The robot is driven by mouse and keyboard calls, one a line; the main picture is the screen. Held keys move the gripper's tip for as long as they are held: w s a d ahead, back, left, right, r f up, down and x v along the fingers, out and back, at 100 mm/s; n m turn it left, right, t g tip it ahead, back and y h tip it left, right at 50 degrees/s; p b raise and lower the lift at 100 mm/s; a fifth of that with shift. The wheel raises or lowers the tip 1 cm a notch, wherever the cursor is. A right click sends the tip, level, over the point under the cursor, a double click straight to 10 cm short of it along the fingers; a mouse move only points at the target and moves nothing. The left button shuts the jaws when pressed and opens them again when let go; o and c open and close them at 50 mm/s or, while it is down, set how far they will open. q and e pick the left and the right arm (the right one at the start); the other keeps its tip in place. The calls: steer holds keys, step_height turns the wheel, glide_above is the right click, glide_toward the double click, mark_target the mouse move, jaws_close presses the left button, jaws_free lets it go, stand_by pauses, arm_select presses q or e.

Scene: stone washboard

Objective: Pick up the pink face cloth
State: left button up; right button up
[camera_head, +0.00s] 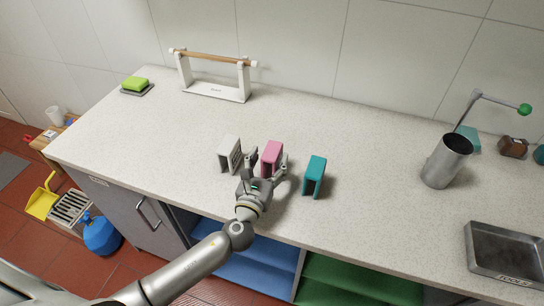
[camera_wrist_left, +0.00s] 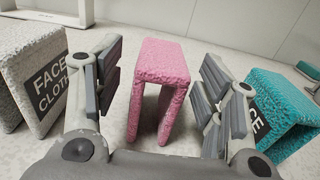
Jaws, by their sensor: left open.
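The pink face cloth (camera_head: 271,156) is folded over into an upside-down U and stands on the pale stone worktop between a white and a teal cloth. In the left wrist view the pink cloth (camera_wrist_left: 163,75) stands upright between my left gripper's two fingers. My left gripper (camera_head: 267,164) is open, with one finger on each side of the cloth; gaps show between the fingers and the cloth in the left wrist view (camera_wrist_left: 160,88). The cloth's lower front is partly hidden by the gripper in the head view. My right gripper is not in view.
A white face cloth (camera_head: 229,154) stands close on the left and a teal one (camera_head: 314,176) close on the right. A white rail stand (camera_head: 215,90) is at the back. A metal cup (camera_head: 444,165) and metal tray (camera_head: 490,262) are at the right.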

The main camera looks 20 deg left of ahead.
mark_target(272, 153)
arm_select(q)
steer(key=shift+w+r, duration=0.2)
steer(key=shift+w, duration=0.9)
steer(key=shift+w+f, duration=0.15)
steer(key=shift+w, duration=0.3)
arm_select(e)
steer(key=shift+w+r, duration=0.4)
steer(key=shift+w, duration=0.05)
arm_select(q)
steer(key=shift+s, duration=0.1)
steer(key=c, duration=1.1)
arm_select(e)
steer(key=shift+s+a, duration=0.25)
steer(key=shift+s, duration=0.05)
